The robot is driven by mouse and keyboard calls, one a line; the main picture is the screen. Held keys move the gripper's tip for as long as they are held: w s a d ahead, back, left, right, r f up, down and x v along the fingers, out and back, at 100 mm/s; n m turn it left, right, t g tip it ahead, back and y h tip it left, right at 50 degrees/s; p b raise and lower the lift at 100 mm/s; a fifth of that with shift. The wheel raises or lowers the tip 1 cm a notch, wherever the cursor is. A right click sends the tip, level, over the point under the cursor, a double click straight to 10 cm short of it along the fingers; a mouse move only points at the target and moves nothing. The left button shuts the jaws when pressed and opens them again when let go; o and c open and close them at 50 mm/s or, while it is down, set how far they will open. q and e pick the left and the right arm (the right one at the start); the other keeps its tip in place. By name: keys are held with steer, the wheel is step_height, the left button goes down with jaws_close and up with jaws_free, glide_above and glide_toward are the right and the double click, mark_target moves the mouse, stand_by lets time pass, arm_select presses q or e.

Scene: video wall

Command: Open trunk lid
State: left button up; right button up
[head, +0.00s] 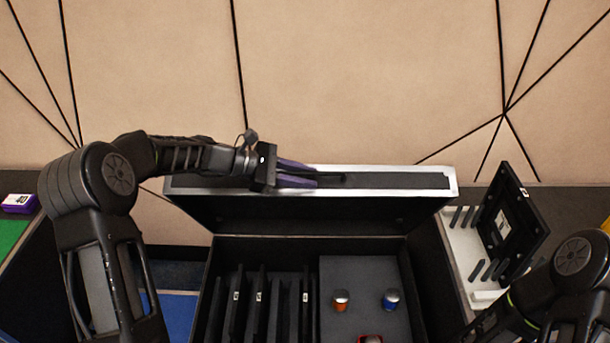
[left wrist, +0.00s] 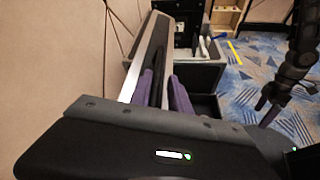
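The trunk lid (head: 400,182) stands raised along the back of the black trunk (head: 412,290), its silver-edged rim facing up. It also shows in the left wrist view (left wrist: 150,48). My left gripper (head: 318,177) is at the lid's top, left of its middle. Its purple fingers are apart, with part of the lid's edge seemingly between them; firm contact cannot be told. The left wrist view shows these fingers (left wrist: 163,90) against the lid. My right gripper (left wrist: 266,108) shows small in the left wrist view, off to the right; its opening is unclear.
A white rack (head: 465,250) with a black panel (head: 512,215) stands at right. A wall is close behind the lid.

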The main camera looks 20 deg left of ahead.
mark_target(274, 193)
arm_select(q)
steer(key=shift+o, duration=1)
steer(key=shift+b+v, duration=0.85)
steer(key=shift+v, duration=3.15)
steer(key=shift+f, duration=0.1)
